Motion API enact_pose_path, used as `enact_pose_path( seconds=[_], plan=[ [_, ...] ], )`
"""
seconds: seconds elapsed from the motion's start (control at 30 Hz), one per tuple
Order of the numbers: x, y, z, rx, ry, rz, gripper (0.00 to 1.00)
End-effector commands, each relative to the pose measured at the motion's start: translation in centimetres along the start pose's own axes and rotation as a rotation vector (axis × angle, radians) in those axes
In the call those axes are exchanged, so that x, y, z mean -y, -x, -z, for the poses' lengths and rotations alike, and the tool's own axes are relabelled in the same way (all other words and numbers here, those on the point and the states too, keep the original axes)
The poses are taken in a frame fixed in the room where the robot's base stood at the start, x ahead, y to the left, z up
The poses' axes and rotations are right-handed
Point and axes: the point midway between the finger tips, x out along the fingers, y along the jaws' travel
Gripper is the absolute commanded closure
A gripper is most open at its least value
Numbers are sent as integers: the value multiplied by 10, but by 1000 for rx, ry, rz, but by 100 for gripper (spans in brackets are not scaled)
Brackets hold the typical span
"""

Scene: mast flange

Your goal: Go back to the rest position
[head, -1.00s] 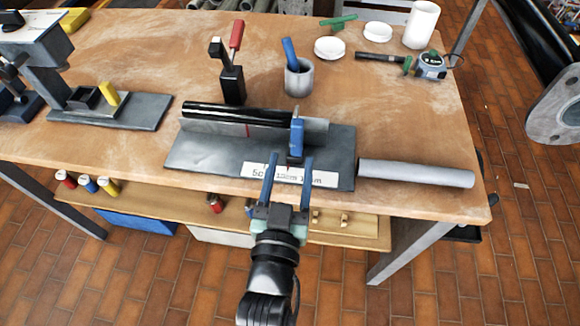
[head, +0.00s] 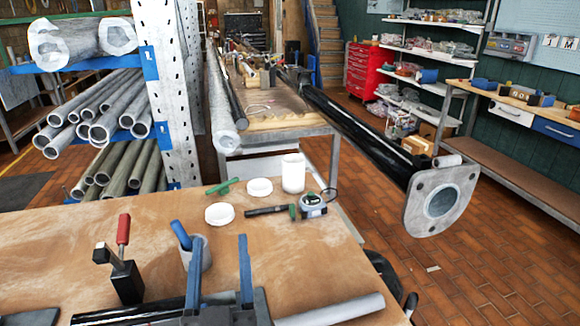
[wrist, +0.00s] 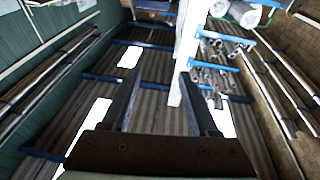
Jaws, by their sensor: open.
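My gripper (head: 220,268) shows at the bottom of the head view, its two blue fingers upright and apart. It is open with nothing between the fingers, and stands in front of the near workbench (head: 300,250). In the wrist view my gripper (wrist: 158,100) is also open and empty. That view looks toward the ceiling and the upper part of a pipe rack.
A red-handled clamp (head: 124,262), a grey cup (head: 197,252), white lids (head: 219,214), a white container (head: 293,174) and a tape measure (head: 313,205) stand on the bench. A long black mast with a flange (head: 440,203) juts in at right. A pipe rack (head: 165,90) stands behind left.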

Motion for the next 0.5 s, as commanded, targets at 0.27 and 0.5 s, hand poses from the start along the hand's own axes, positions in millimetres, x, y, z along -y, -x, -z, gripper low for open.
enact_pose_path(
  seconds=[0.27, 0.5],
  plan=[
    [-52, -36, 220, -300, 30, -95, 40],
    [-74, -13, 357, -499, 73, -137, 40]
  ],
)
